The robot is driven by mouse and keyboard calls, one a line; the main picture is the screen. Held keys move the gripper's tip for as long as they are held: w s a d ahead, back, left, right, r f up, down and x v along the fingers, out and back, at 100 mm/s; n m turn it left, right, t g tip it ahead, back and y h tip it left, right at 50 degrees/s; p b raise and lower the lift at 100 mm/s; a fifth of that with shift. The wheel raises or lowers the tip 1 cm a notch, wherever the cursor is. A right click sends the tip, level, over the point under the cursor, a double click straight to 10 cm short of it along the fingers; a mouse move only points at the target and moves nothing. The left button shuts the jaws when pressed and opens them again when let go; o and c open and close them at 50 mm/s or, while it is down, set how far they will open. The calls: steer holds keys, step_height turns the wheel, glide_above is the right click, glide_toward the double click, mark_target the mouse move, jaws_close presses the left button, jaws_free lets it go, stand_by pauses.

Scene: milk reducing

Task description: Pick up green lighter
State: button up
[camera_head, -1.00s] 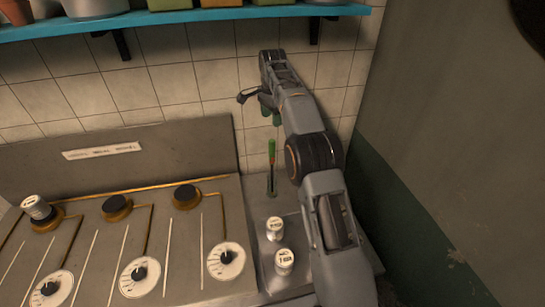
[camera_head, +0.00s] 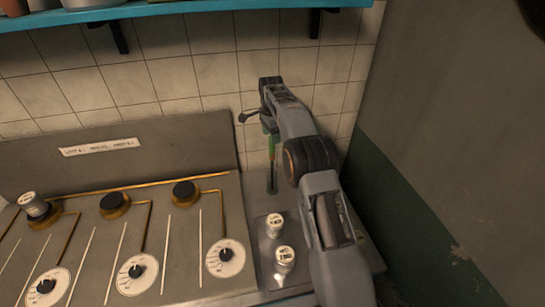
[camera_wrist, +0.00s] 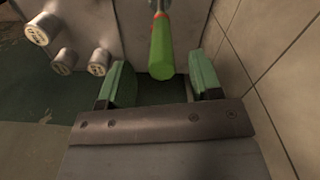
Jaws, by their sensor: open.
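The green lighter (camera_head: 272,152) stands upright at the back right of the stove, with its dark lower part on a small metal ledge near the tiled wall. In the wrist view the lighter's green handle (camera_wrist: 161,48), with an orange-red edge, points towards my gripper (camera_wrist: 162,82). It lies ahead of and roughly midway between the green finger pads, and I see no contact. In the head view my gripper (camera_head: 269,124) is at the top of the handle, partly hiding it. The gripper is open and empty.
Two metal canisters with white tops, one behind (camera_head: 275,226) and one in front (camera_head: 285,258), stand left of my arm. The stove (camera_head: 130,225) has burners, knobs and another canister (camera_head: 34,206). A blue shelf (camera_head: 180,18) hangs above. The tiled wall is close behind.

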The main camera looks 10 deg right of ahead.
steer(key=shift+w+d+f+p, duration=0.1)
steer(key=shift+f+p, duration=0.2)
steer(key=shift+f, duration=0.95)
steer(key=shift+d+f+p, duration=0.1)
steer(key=shift+f+p, duration=0.15)
steer(key=shift+f, duration=1)
steer(key=shift+a, duration=0.1)
steer(key=shift+c, duration=0.3)
steer(key=c, duration=0.9)
steer(key=shift+c, duration=0.2)
